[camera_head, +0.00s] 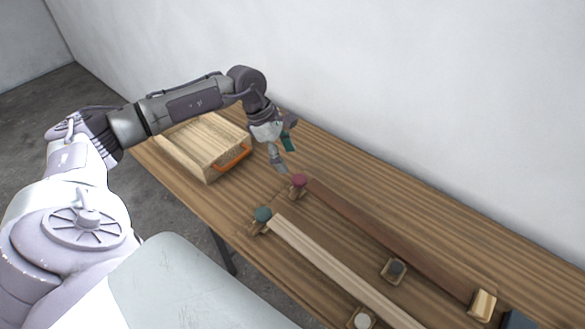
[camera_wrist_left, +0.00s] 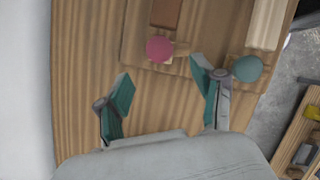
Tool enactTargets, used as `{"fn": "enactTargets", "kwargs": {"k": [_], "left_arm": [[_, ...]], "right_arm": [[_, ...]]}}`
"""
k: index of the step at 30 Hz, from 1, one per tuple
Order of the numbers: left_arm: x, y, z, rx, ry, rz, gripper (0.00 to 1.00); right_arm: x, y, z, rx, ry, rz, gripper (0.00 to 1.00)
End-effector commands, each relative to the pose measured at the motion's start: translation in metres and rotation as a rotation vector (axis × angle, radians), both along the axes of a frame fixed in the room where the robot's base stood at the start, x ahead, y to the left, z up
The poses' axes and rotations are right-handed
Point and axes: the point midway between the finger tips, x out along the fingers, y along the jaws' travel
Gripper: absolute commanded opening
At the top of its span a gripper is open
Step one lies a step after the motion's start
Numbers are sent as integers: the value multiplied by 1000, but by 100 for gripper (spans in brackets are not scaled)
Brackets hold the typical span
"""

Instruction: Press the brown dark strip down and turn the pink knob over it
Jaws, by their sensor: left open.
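The brown dark strip (camera_head: 390,233) lies lengthwise on the wooden table in the head view; its near end (camera_wrist_left: 166,14) shows at the top of the left wrist view. The pink knob (camera_head: 299,181) stands at the strip's left end, and in the left wrist view the knob (camera_wrist_left: 159,49) is just beyond the fingers. My left gripper (camera_head: 282,160) is open and empty above the table, just left of and behind the pink knob. In the wrist view its fingers (camera_wrist_left: 162,92) are spread wide, apart from the knob. My right gripper is out of view.
A pale strip (camera_head: 340,270) with a teal knob (camera_head: 263,215) runs parallel in front. Dark (camera_head: 396,267) and white (camera_head: 362,321) knobs sit on small blocks. A wooden box (camera_head: 203,145) with an orange handle stands at the left. A white wall (camera_head: 400,80) rises behind the table.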

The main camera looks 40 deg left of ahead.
Motion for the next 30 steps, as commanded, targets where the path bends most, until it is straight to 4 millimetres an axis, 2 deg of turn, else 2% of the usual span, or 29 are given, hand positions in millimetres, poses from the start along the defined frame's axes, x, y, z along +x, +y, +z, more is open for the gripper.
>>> {"fn": "enactTargets", "kwargs": {"k": [3,9,30], "left_arm": [[-3,9,21,2,-2,1,68],[-6,16,41,0,-1,0,68],[-7,17,44,-1,0,0,68]], "right_arm": [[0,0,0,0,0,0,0],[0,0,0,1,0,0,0],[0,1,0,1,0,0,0]]}}
